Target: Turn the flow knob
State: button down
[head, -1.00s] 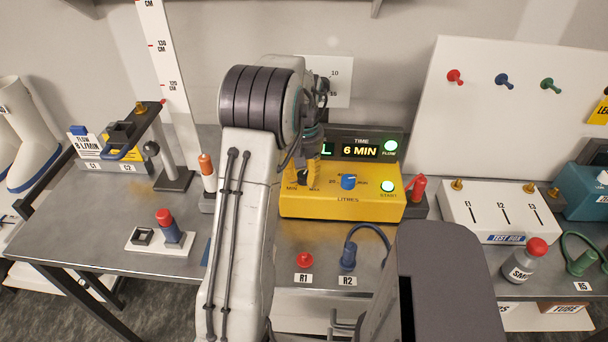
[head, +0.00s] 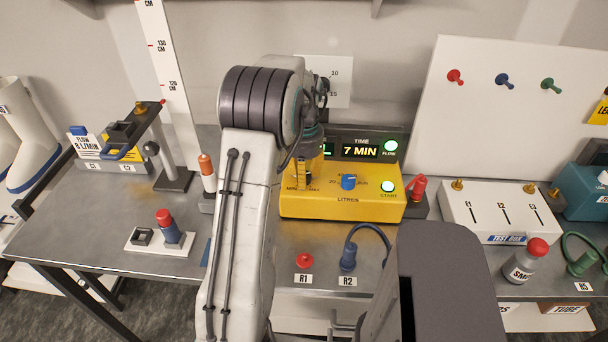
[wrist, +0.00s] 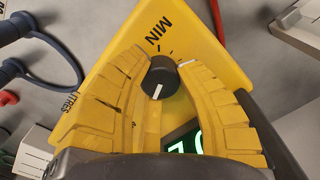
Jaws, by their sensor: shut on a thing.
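The black flow knob (wrist: 160,77) has a white pointer mark and sits on the yellow box (head: 330,207), near the MIN lettering. In the wrist view my gripper (wrist: 161,70) has its yellow fingers closed on both sides of the knob. In the head view my gripper (head: 306,172) is over the left part of the box and hides the knob. The display (head: 360,151) behind reads 7 MIN; its left part is mostly hidden by my arm. The green FLOW light (head: 391,146) is lit.
A blue LITRES knob (head: 348,182) and a lit green START button (head: 388,187) are right of my gripper. An orange-topped bottle (head: 207,180) stands left of the box, and a red item (head: 417,188) stands right. Red R1 (head: 304,261) and blue R2 (head: 348,257) fittings are in front.

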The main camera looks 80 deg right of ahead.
jog(key=shift+a+f+m, duration=0.1)
jog(key=shift+f+m, duration=0.1)
jog(key=shift+m, duration=0.3)
jog(key=c, duration=0.8)
grip_release()
jog(key=shift+r, duration=0.1)
jog(key=shift+r, duration=0.1)
notch_tip(320, 180, up, 12)
jog(key=shift+f, duration=0.1)
dwell(0.8)
